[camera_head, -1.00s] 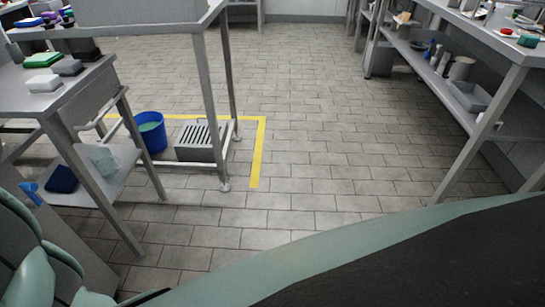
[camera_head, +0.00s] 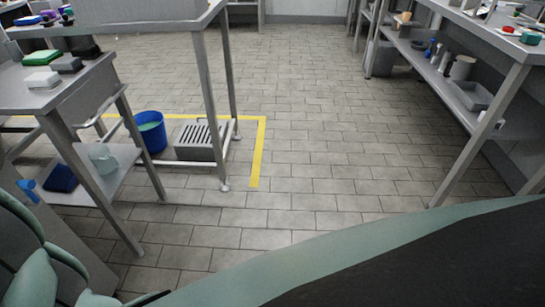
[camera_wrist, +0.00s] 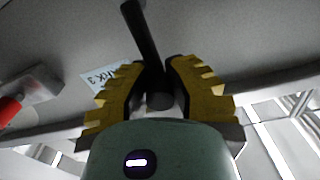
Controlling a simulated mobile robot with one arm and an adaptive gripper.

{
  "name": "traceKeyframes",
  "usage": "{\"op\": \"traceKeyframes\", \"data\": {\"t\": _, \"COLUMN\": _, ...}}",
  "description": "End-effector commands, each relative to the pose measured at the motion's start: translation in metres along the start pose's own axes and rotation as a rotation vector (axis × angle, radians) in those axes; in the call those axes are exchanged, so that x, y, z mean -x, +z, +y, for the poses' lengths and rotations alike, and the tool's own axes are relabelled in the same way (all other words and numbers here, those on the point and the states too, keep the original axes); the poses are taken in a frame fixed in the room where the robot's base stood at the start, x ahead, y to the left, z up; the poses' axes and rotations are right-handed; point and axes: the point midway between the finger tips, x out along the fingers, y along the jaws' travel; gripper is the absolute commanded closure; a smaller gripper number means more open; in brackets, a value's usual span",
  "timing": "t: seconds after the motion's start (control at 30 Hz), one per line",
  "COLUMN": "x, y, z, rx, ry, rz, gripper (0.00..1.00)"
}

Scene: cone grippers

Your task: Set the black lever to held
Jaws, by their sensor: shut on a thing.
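The black lever (camera_wrist: 142,38) shows in the wrist view as a dark rod running from the top of the picture down between my fingers. My gripper (camera_wrist: 160,82) has two yellow, stepped fingers, one on each side of the lever, and is shut on it. The lever's lower end lies between the fingers, above the pale green gripper body. Which setting the lever is at cannot be read. The lever and my gripper do not show in the head view.
A label (camera_wrist: 104,76) and a red-ended object (camera_wrist: 12,108) are left of my gripper. In the head view, a blue bucket (camera_head: 151,140) and a grey slotted box (camera_head: 200,142) stand by the left table. The tiled floor (camera_head: 330,150) in the middle is clear.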

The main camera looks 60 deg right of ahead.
Motion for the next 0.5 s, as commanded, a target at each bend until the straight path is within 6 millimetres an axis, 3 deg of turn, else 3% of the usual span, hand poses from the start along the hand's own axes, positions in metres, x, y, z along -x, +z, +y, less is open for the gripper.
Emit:
{"op": "traceKeyframes", "data": {"t": 0.2, "x": -0.0002, "y": 0.0007, "z": 0.0018, "rx": -0.006, "ry": 0.004, "rz": -0.004, "gripper": 1.00}}
{"op": "traceKeyframes", "data": {"t": 0.23, "x": -0.0002, "y": 0.0006, "z": 0.0018, "rx": -0.006, "ry": 0.004, "rz": -0.003, "gripper": 0.83}}
{"op": "traceKeyframes", "data": {"t": 0.5, "x": -0.0004, "y": 0.0003, "z": 0.0018, "rx": -0.004, "ry": 0.004, "rz": -0.002, "gripper": 0.55}}
